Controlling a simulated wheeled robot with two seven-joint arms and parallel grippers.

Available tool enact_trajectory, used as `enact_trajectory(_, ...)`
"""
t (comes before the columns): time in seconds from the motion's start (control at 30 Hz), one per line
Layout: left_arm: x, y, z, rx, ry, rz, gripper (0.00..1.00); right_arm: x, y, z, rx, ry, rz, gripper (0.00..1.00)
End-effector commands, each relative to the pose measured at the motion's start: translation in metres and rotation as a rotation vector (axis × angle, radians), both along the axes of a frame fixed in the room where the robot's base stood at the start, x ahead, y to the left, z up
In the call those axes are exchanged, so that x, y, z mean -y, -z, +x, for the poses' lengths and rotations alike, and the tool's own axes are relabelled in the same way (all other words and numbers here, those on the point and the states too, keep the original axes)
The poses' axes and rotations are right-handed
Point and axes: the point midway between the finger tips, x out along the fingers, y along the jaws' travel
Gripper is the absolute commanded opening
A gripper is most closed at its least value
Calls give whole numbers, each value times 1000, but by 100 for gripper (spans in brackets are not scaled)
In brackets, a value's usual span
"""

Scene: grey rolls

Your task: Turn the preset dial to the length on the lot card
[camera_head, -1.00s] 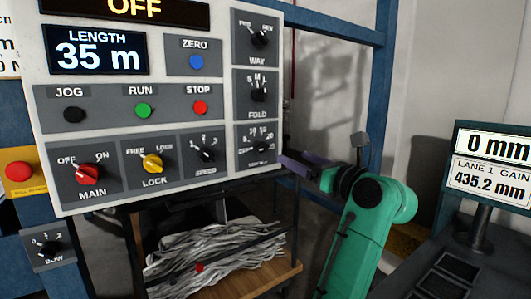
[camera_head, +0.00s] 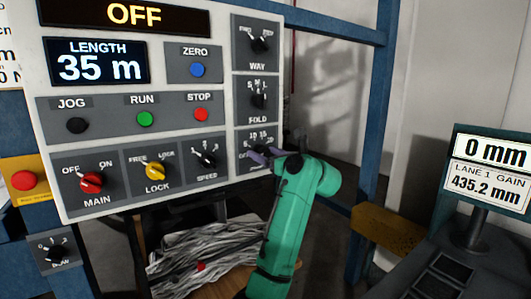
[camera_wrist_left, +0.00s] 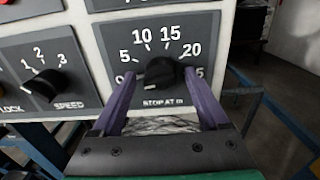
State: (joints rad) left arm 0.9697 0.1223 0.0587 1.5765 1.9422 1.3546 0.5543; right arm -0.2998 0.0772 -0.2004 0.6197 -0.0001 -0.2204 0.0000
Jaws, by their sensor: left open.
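The preset dial, marked STOP AT, is a black knob in the lower right of the panel (camera_head: 218,97). In the left wrist view the knob (camera_wrist_left: 160,72) sits amid a scale with 5, 10, 15 and 20. I cannot tell surely where its pointer stands. My left gripper (camera_head: 262,152) is open at the dial in the head view. In the wrist view its purple fingers (camera_wrist_left: 160,84) stand either side of the knob, with no clear contact. No lot card is readable; a white placard (camera_head: 8,48) is cut off at the left edge.
The speed knob (camera_wrist_left: 42,84) is left of the dial, and the fold knob (camera_head: 259,95) is above it. A red emergency button (camera_head: 23,180) is far left. A grey tangled bundle (camera_head: 205,255) lies below the panel. A display stand (camera_head: 490,165) reading 0 mm is at right.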

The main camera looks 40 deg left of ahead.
Motion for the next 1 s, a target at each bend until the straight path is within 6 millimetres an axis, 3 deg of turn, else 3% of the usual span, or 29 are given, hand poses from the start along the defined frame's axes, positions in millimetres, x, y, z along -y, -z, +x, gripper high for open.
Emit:
enact_trajectory(0.03,0,0,0,0,0,0,78,0,0,0,0,0,-1,50)
enact_trajectory(0.07,0,0,0,0,0,0,70,1,0,0,0,0,-1,50)
enact_trajectory(0.2,1,0,0,0,0,0,16,2,0,0,0,-1,-2,50)
enact_trajectory(0.23,1,0,0,0,0,0,5,2,0,0,1,-1,-3,50)
enact_trajectory(0.27,1,0,0,0,0,0,0,2,0,0,0,-1,-3,50)
enact_trajectory(0.67,1,-1,0,-69,0,20,0,3,-5,0,1,-1,-4,50)
enact_trajectory(1.0,2,-2,0,-297,2,88,0,3,-21,0,1,-1,-4,50)
